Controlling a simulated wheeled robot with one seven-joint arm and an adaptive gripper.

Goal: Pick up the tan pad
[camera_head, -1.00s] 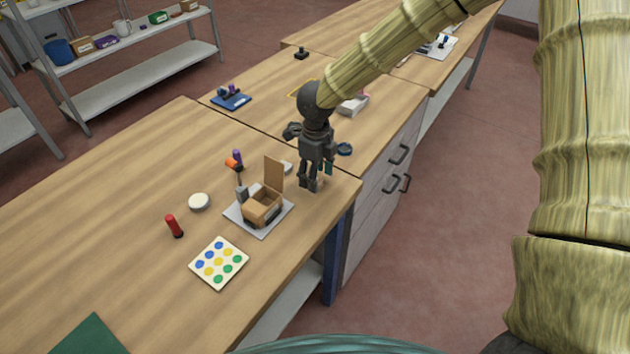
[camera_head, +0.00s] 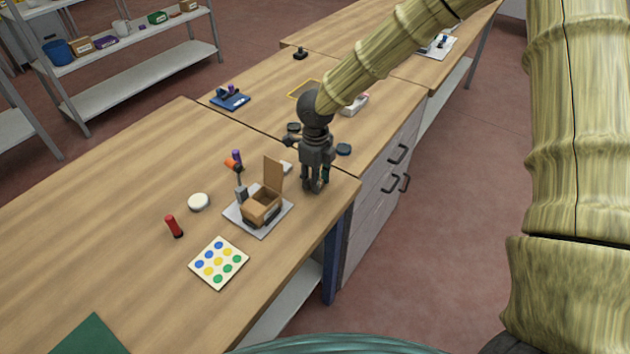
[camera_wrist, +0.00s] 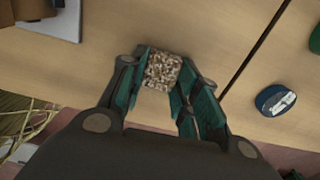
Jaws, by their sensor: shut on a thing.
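The tan pad (camera_wrist: 162,70) shows in the wrist view as a small, speckled tan and brown block. It sits between the two teal-lined fingers of my gripper (camera_wrist: 163,88), which is shut on it. In the head view my gripper (camera_head: 315,185) points down at the table's right edge, to the right of a small cardboard box. The pad itself is hidden there behind the fingers. I cannot tell whether the pad touches the table or is just above it.
An open cardboard box (camera_head: 262,207) stands on a grey plate (camera_head: 256,228) close to the left of my gripper. A blue round item (camera_head: 344,149) lies to the right. A red marker (camera_head: 173,226), a white disc (camera_head: 199,202) and a dotted board (camera_head: 219,263) lie left.

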